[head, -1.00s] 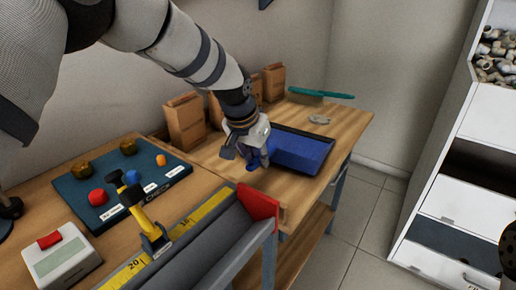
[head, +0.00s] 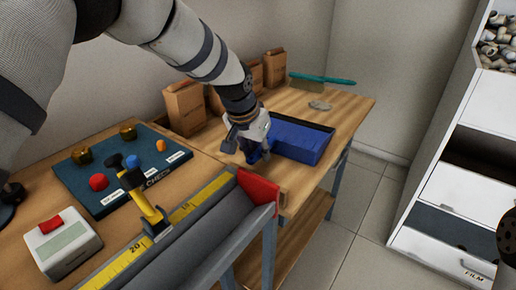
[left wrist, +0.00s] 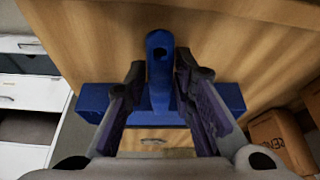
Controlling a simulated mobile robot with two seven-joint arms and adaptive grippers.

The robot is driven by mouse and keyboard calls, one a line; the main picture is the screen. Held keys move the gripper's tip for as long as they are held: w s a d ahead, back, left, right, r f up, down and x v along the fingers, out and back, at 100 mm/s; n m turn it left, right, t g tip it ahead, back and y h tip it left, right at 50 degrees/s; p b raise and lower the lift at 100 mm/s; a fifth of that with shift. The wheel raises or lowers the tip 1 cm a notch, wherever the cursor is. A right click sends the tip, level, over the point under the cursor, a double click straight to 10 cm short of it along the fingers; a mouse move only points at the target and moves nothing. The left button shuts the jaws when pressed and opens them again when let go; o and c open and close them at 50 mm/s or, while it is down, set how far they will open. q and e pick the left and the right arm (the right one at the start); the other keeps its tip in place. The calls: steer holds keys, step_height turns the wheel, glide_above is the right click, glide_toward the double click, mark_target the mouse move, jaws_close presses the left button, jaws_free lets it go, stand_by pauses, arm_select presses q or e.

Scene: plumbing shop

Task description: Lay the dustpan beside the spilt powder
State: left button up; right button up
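The blue dustpan (head: 300,138) rests on the wooden bench near its front edge, with its handle toward my gripper. My left gripper (head: 256,150) is at the handle end. In the left wrist view, the fingers of my left gripper (left wrist: 158,75) are apart, one on each side of the blue handle (left wrist: 160,55). Wood shows between the left finger and the handle, so the gripper looks open around it. The spilt powder (head: 320,105) is a small pale grey patch on the bench, beyond the dustpan. My right gripper is not clearly in view.
A brush with a teal handle (head: 325,79) lies behind the powder. Several brown paper bags (head: 184,108) stand along the wall. A blue board with coloured knobs (head: 118,173) and a grey trough with a yellow rule (head: 185,213) are nearer. Bench right of the powder is clear.

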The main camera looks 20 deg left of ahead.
arm_select(q)
steer(key=shift+o, duration=0.8)
steer(key=shift+r, duration=0.1)
steer(key=shift+r, duration=0.35)
steer(key=v, duration=1.1)
steer(key=shift+s, duration=0.15)
